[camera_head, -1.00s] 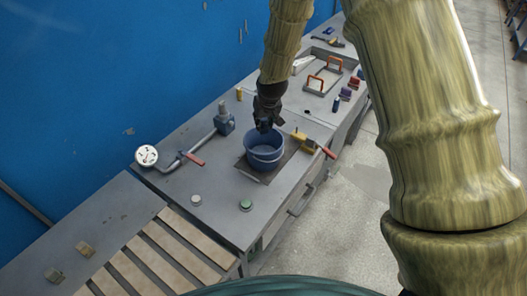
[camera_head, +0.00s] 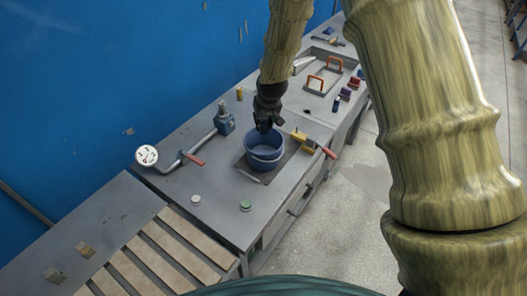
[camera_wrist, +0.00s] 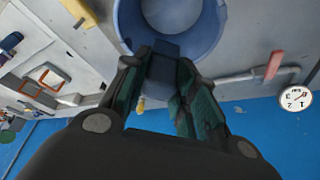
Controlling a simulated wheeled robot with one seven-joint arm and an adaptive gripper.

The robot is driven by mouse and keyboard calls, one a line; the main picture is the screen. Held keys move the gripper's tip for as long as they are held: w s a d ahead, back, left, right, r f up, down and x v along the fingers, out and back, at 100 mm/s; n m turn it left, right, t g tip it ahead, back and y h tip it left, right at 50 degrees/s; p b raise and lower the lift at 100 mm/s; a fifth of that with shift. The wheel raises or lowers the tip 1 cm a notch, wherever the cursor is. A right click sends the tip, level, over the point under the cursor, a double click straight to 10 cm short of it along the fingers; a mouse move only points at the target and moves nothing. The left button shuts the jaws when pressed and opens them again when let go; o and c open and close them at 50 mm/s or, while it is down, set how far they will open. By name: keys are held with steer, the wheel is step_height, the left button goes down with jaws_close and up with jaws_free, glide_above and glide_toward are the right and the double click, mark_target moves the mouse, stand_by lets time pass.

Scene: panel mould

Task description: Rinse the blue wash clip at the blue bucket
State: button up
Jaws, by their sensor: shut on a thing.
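My gripper (camera_head: 265,126) hangs pointing down over the back part of the blue bucket (camera_head: 266,163), at about rim height. In the wrist view my gripper (camera_wrist: 163,72) is shut on a small dark blue block-like piece, the blue wash clip (camera_wrist: 165,62). The clip overlaps the near rim of the bucket (camera_wrist: 130,28) in that view. I cannot tell whether it touches the bucket or how deep it sits. In the head view the clip is hidden by the dark fingers. The bucket stands upright on a dark square patch of the grey bench.
A pipe with a red-handled valve (camera_head: 193,158) and a round gauge (camera_head: 147,155) lies left of the bucket. A yellow valve with a red handle (camera_head: 304,141) is close on its right. White and green buttons (camera_head: 246,205) sit in front. Orange handles (camera_head: 316,83) stand behind.

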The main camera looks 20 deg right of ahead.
steer(key=shift+r, duration=0.15)
steer(key=shift+r+p, duration=1.1)
steer(key=shift+r, duration=0.8)
steer(key=shift+f, duration=0.1)
